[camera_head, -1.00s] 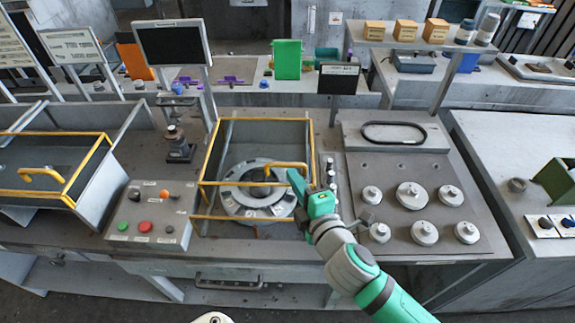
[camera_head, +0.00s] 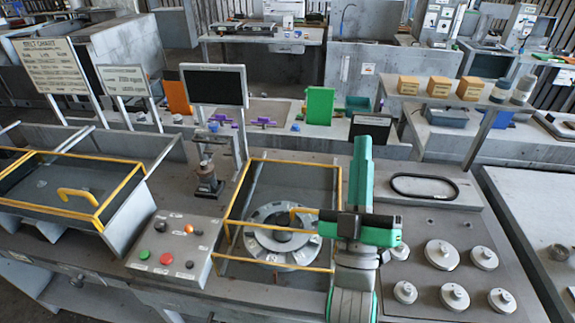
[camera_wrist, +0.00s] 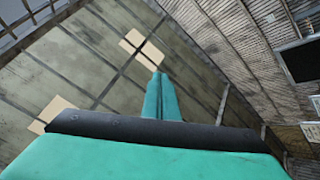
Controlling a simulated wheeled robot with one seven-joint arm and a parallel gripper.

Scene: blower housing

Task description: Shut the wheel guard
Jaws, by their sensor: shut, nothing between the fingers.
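The wheel guard (camera_head: 279,222) is a yellow-edged frame with a yellow handle (camera_head: 302,210), at the middle of the bench in the head view. A round grey wheel (camera_head: 268,246) with a dark centre shows through it. I cannot tell how far the guard is open. My gripper (camera_head: 362,145) stands at the guard's right side, its green fingers shut, empty and pointing up. My wrist hides part of the guard's right edge. The wrist view shows the shut fingers (camera_wrist: 158,85) against the ceiling and no part of the guard.
A control box (camera_head: 173,247) with red and green buttons stands left of the guard. A second yellow-edged unit (camera_head: 50,210) is farther left. A plate with several round metal knobs (camera_head: 440,255) lies to the right. A dark screen (camera_head: 214,85) stands behind.

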